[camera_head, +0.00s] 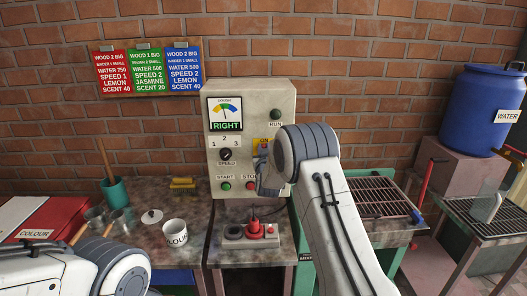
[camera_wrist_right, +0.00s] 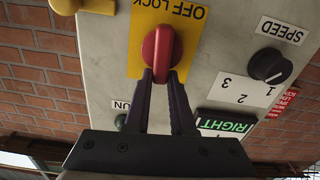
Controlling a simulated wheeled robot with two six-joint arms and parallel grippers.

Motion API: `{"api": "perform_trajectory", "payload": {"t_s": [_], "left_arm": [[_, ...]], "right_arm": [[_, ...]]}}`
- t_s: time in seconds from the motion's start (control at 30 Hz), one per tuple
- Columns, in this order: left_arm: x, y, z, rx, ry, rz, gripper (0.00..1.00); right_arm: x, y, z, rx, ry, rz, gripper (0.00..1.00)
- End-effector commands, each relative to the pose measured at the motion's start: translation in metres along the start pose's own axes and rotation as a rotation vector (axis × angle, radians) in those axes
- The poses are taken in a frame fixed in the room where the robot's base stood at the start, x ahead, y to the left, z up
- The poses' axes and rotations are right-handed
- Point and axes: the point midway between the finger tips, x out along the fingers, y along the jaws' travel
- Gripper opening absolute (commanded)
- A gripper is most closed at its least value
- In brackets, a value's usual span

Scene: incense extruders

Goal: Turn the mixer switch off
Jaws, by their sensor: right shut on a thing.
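The mixer control box (camera_head: 240,100) is a pale upright cabinet at the back middle of the bench. Its switch is a red rotary knob (camera_wrist_right: 162,48) on a yellow plate (camera_wrist_right: 184,38) lettered OFF LOCK, upside down in the right wrist view. The knob's grip bar stands upright in that view. My right gripper (camera_wrist_right: 163,76) is shut on the knob's near end. In the head view my right arm and gripper (camera_head: 263,168) cover the knob; only part of the yellow plate (camera_head: 262,141) shows. My left arm is at the lower left, its gripper out of view.
The box also carries a speed dial (camera_head: 225,155), a green START button (camera_head: 226,186), a red STOP button (camera_head: 251,186) and a dark RUN lamp (camera_head: 275,115). A white cup (camera_head: 175,233) and a red-lever device (camera_head: 253,232) stand in front. A rack (camera_head: 370,195) is right.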

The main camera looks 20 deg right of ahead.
Motion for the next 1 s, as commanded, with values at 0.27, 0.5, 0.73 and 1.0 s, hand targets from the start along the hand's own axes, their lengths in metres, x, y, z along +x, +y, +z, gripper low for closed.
{"api": "perform_trajectory", "payload": {"t_s": [0.27, 0.5, 0.73, 1.0], "left_arm": [[0.025, -0.002, 0.001, 0.001, 0.0, 0.0, 0.0], [0.039, -0.003, 0.002, 0.0, 0.0, 0.0, 0.0], [0.048, -0.004, 0.003, 0.0, 0.0, 0.0, 0.0], [0.053, -0.004, 0.003, 0.0, 0.0, 0.0, 0.0]], "right_arm": [[0.0, -0.008, 0.004, -0.223, 0.004, -0.003, 0.0], [0.0, -0.015, 0.005, -0.451, 0.004, -0.003, 0.0], [0.0, -0.019, 0.007, -0.668, 0.003, -0.002, 0.0], [0.0, -0.025, 0.011, -0.926, 0.003, -0.003, 0.0]]}}
